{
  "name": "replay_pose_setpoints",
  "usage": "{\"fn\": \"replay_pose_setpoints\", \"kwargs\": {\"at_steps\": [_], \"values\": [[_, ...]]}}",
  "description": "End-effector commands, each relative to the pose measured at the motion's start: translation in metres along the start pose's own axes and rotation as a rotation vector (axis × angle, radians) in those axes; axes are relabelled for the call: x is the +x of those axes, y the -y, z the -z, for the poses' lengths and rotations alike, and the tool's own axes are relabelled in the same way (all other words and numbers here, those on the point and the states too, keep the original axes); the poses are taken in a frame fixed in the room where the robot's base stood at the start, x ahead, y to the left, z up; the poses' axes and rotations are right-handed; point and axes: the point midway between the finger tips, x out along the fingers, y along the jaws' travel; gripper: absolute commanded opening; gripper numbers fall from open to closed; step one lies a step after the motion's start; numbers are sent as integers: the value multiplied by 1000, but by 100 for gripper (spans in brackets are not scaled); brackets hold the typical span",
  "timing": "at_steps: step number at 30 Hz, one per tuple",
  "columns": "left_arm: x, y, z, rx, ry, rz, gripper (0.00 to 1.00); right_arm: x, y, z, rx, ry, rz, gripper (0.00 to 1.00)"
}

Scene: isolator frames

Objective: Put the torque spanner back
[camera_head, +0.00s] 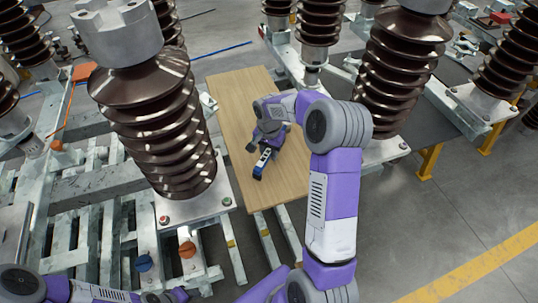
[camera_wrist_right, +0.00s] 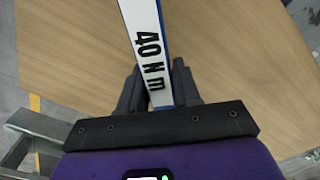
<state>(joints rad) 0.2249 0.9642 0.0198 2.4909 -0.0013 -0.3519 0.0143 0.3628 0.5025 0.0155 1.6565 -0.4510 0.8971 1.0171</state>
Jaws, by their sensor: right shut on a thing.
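The torque spanner (camera_wrist_right: 143,25) is a white and blue bar marked "40 Nm" in the right wrist view. In the head view its blue and white end (camera_head: 263,160) shows below my right gripper (camera_head: 267,143). The right gripper is shut on the spanner; in the right wrist view its dark fingers (camera_wrist_right: 158,88) stand on both sides of the bar. Both are over the wooden board (camera_head: 235,105). I cannot tell whether the spanner touches the board. The spanner's far end is out of the wrist view. My left arm shows at the bottom left of the head view, without its gripper.
Large brown ribbed insulators (camera_head: 160,125) stand left of the board, and another (camera_head: 400,60) stands to its right. A metal frame (camera_head: 105,215) with coloured caps is at the left. Grey floor with a yellow line (camera_head: 470,268) is open at the lower right.

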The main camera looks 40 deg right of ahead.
Motion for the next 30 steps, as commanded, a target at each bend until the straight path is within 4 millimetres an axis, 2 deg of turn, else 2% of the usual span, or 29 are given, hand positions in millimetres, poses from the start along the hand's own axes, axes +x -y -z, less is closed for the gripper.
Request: {"fn": "replay_pose_setpoints", "kwargs": {"at_steps": [2,12,13,18,26,30], "values": [[3,1,0,0,0,0,48,6,1,0,-1,-2,3,0],[4,1,0,0,0,0,48,8,1,0,-1,-3,3,0],[4,1,0,0,0,0,48,9,0,0,-1,-1,1,34],[4,1,0,0,0,0,48,8,0,0,-1,-1,2,58],[3,1,0,0,0,0,48,8,0,0,-1,-1,2,58],[-1,-1,0,0,0,0,48,-3,1,0,-1,-3,3,58]]}}
